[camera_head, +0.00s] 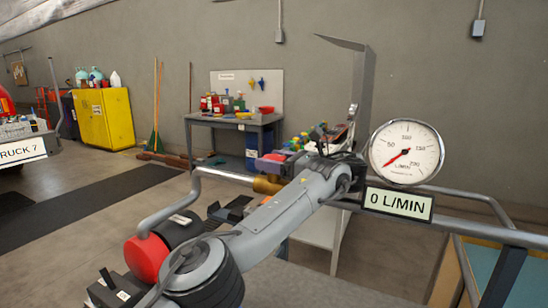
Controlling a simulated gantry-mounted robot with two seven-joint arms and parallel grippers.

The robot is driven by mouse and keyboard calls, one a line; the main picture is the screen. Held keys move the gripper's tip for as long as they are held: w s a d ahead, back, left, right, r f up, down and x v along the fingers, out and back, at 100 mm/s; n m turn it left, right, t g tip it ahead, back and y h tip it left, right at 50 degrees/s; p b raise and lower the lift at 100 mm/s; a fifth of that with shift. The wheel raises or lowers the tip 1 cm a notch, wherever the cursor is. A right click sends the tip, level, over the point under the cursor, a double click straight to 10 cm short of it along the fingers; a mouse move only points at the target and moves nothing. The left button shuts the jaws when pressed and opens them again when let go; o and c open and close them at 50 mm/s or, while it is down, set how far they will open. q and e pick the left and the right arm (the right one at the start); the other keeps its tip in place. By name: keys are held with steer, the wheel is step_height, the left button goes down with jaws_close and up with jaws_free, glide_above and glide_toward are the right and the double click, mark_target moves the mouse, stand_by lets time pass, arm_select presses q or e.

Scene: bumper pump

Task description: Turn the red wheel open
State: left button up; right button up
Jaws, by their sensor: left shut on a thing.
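My left arm comes up from the bottom left, and its left gripper (336,143) is at the far end, just left of the gauge. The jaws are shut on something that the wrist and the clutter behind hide. I cannot make out a red wheel rim there. A round white gauge (405,152) has its red needle at the low end, and the display (398,204) below it reads 0 L/MIN. A red rounded part (147,259) beside a black cylinder shows at lower left, partly behind my arm. My right gripper is not in view.
A bent grey pipe (166,216) runs to a brass fitting (268,185) beside my arm. A rail (465,228) crosses at right. A workbench (232,120), a yellow cabinet (104,118) and a broom (156,110) stand by the back wall. The floor at left centre is mostly open.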

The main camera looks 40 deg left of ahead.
arm_select(q)
steer(key=shift+f, duration=0.1)
stand_by(0.3)
steer(key=o, duration=1)
steer(key=shift+c, duration=0.2)
